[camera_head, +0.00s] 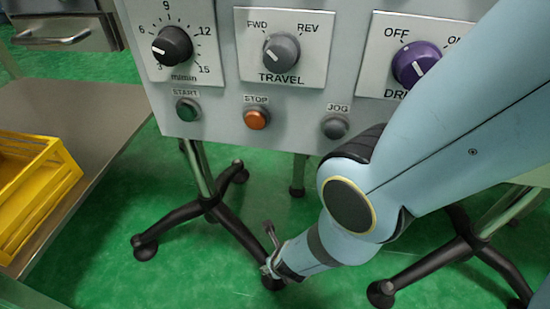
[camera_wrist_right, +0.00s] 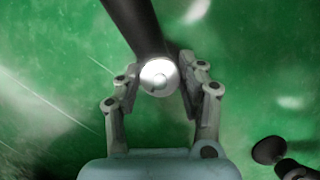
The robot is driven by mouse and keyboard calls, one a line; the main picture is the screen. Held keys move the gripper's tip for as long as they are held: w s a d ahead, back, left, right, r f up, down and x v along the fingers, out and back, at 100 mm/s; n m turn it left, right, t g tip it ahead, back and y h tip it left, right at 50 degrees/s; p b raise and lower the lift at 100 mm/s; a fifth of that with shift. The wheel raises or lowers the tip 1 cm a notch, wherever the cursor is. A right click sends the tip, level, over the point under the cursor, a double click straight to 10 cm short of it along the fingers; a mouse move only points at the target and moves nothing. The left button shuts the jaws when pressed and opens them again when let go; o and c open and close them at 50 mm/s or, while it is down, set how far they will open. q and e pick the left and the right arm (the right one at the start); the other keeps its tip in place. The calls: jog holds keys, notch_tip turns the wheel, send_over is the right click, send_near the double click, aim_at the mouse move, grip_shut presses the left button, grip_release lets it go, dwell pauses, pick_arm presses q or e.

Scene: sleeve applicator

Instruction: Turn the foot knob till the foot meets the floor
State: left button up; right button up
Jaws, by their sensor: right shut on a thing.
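The foot knob (camera_wrist_right: 158,77) is a round silver disc at the end of a black stand leg (camera_wrist_right: 135,25) in the right wrist view. My right gripper (camera_wrist_right: 159,82) is shut on the knob, with one finger on each side. In the head view my right gripper (camera_head: 270,266) is low at the end of the leg (camera_head: 238,232), and the knob is hidden there. A dark foot (camera_head: 272,284) shows just below the gripper. I cannot tell whether it touches the green floor. My left gripper is not in view.
A grey control panel (camera_head: 222,104) with dials and buttons hangs above the stand. Other black feet (camera_head: 145,248) stand on the green floor (camera_head: 190,275). A yellow crate (camera_head: 62,165) sits on a bench (camera_head: 105,110) at the left. Another stand leg (camera_head: 425,270) is at the right.

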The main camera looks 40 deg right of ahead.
jog(key=shift+w+r+m, duration=0.1)
jog(key=shift+m, duration=0.5)
jog(key=shift+m+h, duration=0.4)
jog(key=o, duration=1.2)
